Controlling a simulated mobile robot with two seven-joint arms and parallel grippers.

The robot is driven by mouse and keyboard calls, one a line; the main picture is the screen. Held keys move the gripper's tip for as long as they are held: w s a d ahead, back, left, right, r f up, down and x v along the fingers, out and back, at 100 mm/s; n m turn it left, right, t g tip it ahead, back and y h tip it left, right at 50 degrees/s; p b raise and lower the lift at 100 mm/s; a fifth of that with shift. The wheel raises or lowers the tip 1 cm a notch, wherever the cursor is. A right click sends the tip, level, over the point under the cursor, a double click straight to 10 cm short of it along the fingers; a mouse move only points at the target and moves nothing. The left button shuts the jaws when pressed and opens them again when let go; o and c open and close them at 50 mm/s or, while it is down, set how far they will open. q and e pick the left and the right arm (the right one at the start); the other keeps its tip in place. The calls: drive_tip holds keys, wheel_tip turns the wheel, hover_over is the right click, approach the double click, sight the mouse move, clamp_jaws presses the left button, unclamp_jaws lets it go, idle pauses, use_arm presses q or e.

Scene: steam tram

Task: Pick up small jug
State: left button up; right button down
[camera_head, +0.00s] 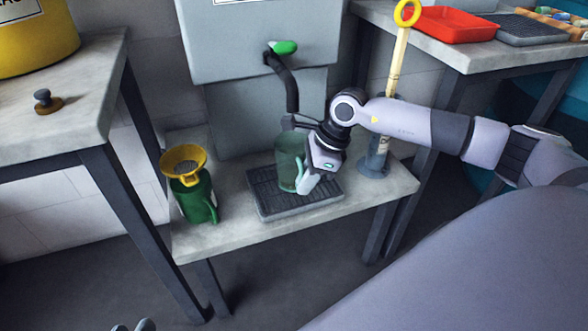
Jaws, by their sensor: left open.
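A translucent green jug (287,155) stands upright on or just above the dark drip tray (262,204), below the black spout. My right gripper (306,184) is at the right side of this jug, by its handle, pointing down. Its fingers overlap the jug's edge, and I cannot tell whether they are closed on it. A darker green jug (195,204) stands to the left with a yellow funnel (184,161) on top and its handle to the front right. My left gripper (133,326) shows only its fingertips at the bottom edge, open and away from both jugs.
A grey tank (235,45) with a green-handled tap (284,47) stands behind the low bench (235,232). A grey cylinder with a yellow-handled rod (374,160) stands right of the tray. Higher tables flank the bench, the right one holding a red tray (455,24).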

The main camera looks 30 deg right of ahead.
use_arm(q)
drive_tip(key=a+p, duration=0.1)
drive_tip(key=y+p, duration=0.1)
drive_tip(key=a+p, duration=0.1)
drive_tip(key=shift+s+a+r+y, duration=0.25)
drive_tip(key=shift+s+a+y, duration=0.05)
use_arm(e)
wheel_tip(320, 180, up, 10)
use_arm(q)
drive_tip(key=shift+s+d, duration=0.1)
drive_tip(key=shift+s, duration=0.05)
idle(0.5)
